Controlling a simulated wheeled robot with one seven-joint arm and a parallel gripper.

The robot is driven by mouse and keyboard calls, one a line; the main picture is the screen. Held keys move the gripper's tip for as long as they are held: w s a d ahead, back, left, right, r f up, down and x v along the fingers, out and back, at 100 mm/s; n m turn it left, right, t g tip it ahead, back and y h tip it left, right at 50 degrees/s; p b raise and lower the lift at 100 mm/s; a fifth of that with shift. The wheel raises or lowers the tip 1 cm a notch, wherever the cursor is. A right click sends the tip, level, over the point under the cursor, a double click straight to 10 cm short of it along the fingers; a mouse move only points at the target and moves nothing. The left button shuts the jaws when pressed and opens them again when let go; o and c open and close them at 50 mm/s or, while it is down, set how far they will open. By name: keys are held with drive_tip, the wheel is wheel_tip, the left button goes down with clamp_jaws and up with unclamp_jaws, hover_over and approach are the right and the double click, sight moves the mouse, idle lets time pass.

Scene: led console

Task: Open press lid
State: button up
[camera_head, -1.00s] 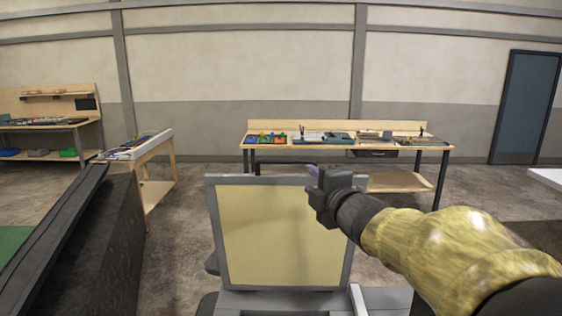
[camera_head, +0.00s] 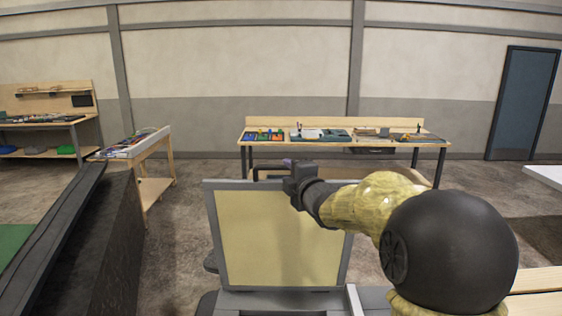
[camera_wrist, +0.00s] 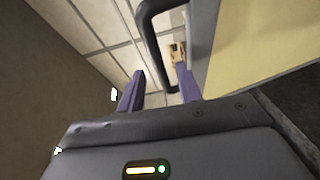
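The press lid (camera_head: 268,235) is a grey-framed panel with a yellowish face, standing nearly upright at the lower centre of the head view. My gripper (camera_head: 292,170) is at the lid's top edge, right of its middle. In the wrist view, the lid (camera_wrist: 250,45) fills the upper right, with a dark bar handle (camera_wrist: 150,38) on its edge. The two purple fingers of my gripper (camera_wrist: 160,68) are apart, and the handle's bar appears between them. I cannot tell whether either finger touches it.
A grey base (camera_head: 285,301) lies below the lid. A dark sloped block (camera_head: 95,245) stands at the left. A workbench (camera_head: 345,139) with trays and a smaller side table (camera_head: 150,157) stand farther back. A wooden surface (camera_head: 535,281) is at the lower right.

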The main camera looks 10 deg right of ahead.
sight(285, 169)
drive_tip(key=w+p, duration=0.1)
drive_tip(key=w, duration=0.1)
drive_tip(key=w+a+p, duration=0.1)
drive_tip(key=w, duration=0.1)
drive_tip(key=shift+w, duration=0.4)
drive_tip(key=shift+w+a, duration=0.1)
drive_tip(key=shift+w, duration=0.5)
drive_tip(key=shift+f, duration=0.1)
clamp_jaws()
